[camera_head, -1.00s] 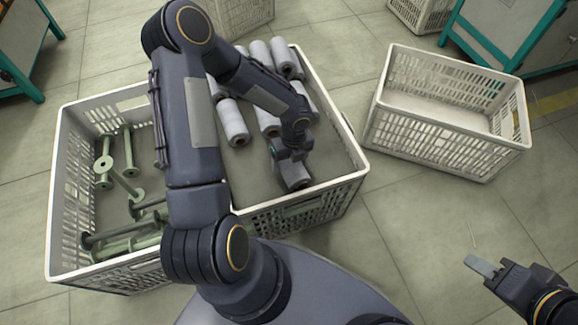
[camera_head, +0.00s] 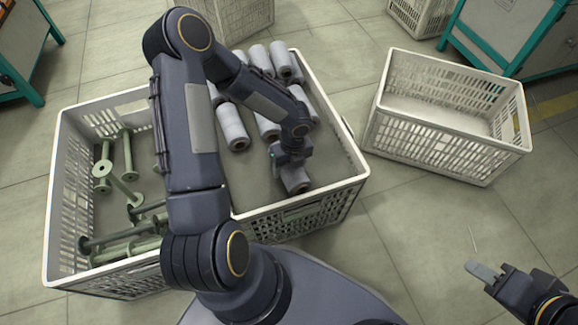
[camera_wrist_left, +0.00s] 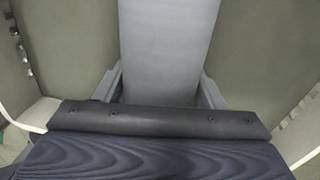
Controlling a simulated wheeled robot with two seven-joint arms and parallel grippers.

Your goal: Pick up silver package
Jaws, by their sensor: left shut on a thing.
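Several silver packages, wound cylinders such as this one (camera_head: 232,126), lie in the right compartment of the white crate (camera_head: 349,186). My left gripper (camera_head: 286,160) is low over that compartment, near its front. It is shut on a silver package (camera_head: 297,181), which also fills the middle of the left wrist view (camera_wrist_left: 168,50) between the two fingers. The gripper covers part of the package. My right gripper (camera_head: 484,271) is at the lower right, over the floor and away from the crates. I cannot tell whether its fingers are apart.
Green empty bobbins (camera_head: 124,155) lie in the crate's left compartment. An empty white crate (camera_head: 450,135) stands on the floor to the right. Teal-framed machines (camera_head: 510,40) stand behind it. The tiled floor between the crates and my right gripper is clear.

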